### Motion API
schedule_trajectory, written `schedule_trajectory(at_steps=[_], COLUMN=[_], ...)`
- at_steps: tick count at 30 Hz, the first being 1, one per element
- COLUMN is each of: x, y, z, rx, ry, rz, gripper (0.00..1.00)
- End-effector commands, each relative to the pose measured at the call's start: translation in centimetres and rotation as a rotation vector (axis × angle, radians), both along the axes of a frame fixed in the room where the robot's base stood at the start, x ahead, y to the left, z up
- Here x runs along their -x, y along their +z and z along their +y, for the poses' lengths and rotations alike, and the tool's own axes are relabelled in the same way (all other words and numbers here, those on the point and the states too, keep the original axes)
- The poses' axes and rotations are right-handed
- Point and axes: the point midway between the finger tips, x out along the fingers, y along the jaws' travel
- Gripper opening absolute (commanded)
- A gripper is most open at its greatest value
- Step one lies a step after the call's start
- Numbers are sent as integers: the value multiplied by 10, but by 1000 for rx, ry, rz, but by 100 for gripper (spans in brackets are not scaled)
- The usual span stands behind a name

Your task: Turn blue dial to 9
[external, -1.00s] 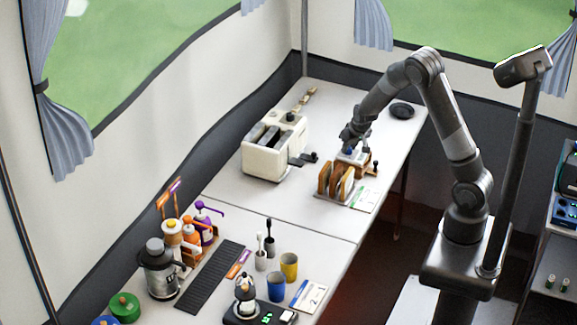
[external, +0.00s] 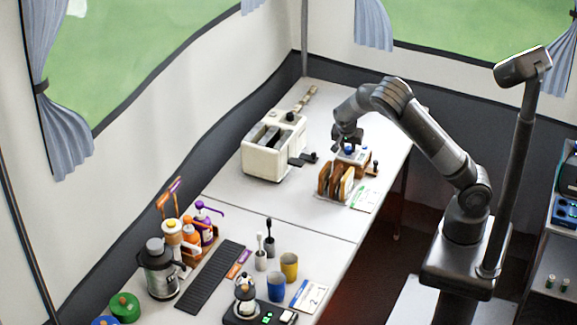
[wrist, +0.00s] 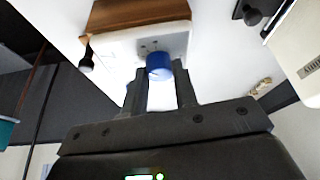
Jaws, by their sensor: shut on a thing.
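The blue dial (wrist: 159,66) sits on the white face of a small box (wrist: 122,42) with a brown wooden top, in the wrist view. Small dark marks show on the face beside the dial. My gripper (wrist: 161,80) is shut on the blue dial, one finger on each side. The number that the dial points to is too small to read. In the external view my gripper (external: 348,138) reaches down onto the white box (external: 355,158), and its fingers partly hide the dial.
A rack with bread slices (external: 334,182) stands right in front of the box. A white toaster (external: 268,158) with a black lever is to the left. A card (external: 364,199) lies at the table's right edge. Cups, bottles and a coffee maker stand on the nearer table.

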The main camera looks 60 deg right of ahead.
Motion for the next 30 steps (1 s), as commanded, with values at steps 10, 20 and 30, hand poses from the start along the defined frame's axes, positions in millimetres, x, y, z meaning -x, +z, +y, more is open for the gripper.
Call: schedule_trajectory(at_steps=[10,20,30], x=[-3,-4,-5], y=[-1,-1,-1], z=[0,0,-1], rx=[1,0,-2], ry=[-326,-614,-802], rz=[2,0,0], gripper=[4,4,4])
